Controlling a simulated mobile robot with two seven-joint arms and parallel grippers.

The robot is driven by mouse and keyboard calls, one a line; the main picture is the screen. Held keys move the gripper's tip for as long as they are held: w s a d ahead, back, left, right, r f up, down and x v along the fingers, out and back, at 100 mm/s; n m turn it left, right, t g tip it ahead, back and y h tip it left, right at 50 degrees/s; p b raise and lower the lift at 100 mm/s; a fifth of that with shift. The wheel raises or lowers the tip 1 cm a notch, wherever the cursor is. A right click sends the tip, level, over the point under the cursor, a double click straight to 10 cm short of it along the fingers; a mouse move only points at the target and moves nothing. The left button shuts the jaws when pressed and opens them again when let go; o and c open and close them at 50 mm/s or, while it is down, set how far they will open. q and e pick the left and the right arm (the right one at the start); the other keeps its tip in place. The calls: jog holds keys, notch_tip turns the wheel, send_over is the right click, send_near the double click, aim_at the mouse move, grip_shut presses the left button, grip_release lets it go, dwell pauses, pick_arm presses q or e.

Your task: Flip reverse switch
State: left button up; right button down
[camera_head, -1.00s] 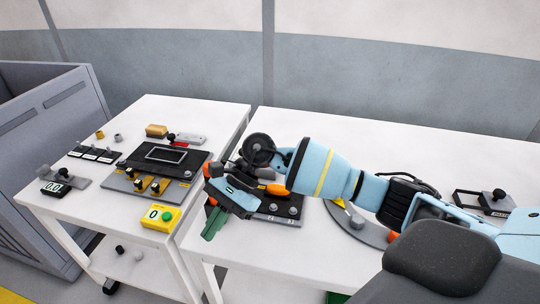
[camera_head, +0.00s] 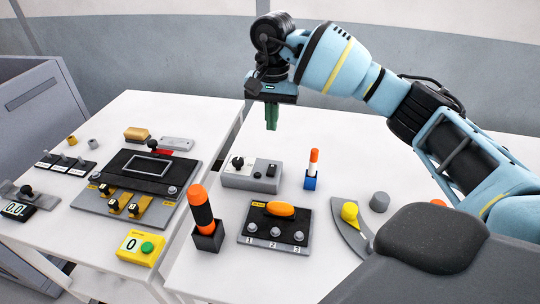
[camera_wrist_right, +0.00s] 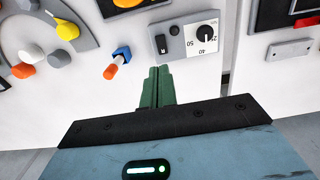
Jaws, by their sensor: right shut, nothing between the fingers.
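A grey control box (camera_head: 251,180) stands on the right table, with a round black dial (camera_head: 237,163) and a small black rocker switch (camera_head: 271,170). In the right wrist view the rocker switch (camera_wrist_right: 162,44) sits beside the numbered dial (camera_wrist_right: 205,38). I cannot read for certain which switch is the reverse one. My right gripper (camera_head: 271,117) is shut and empty. Its green fingers point down above and behind the grey box, apart from it. In the right wrist view the fingertips (camera_wrist_right: 157,72) appear just short of the box. My left gripper is not in view.
Near the box stand an orange-tipped tool in a blue holder (camera_head: 311,182), an orange-and-black handle (camera_head: 202,210) and a black panel with numbered knobs (camera_head: 275,228). A yellow lever (camera_head: 350,212) is to the right. A second table with a black device (camera_head: 152,170) is at left.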

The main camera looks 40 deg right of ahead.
send_near(272, 173)
notch_tip(272, 173, down, 6)
jog(key=shift+w+f, duration=0.15)
jog(key=shift+f, duration=0.05)
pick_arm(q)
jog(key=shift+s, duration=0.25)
pick_arm(e)
jog(key=shift+f, duration=0.2)
dwell(0.4)
jog(key=shift+f, duration=0.1)
jog(key=shift+s+a+f+t+h+p, duration=0.25)
jog(key=shift+t+h+p, duration=0.15)
jog(key=shift+h, duration=0.1)
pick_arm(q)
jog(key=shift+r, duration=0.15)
pick_arm(e)
jog(key=shift+f, duration=0.1)
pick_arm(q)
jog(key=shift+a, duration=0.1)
pick_arm(e)
jog(key=shift+d, duration=0.1)
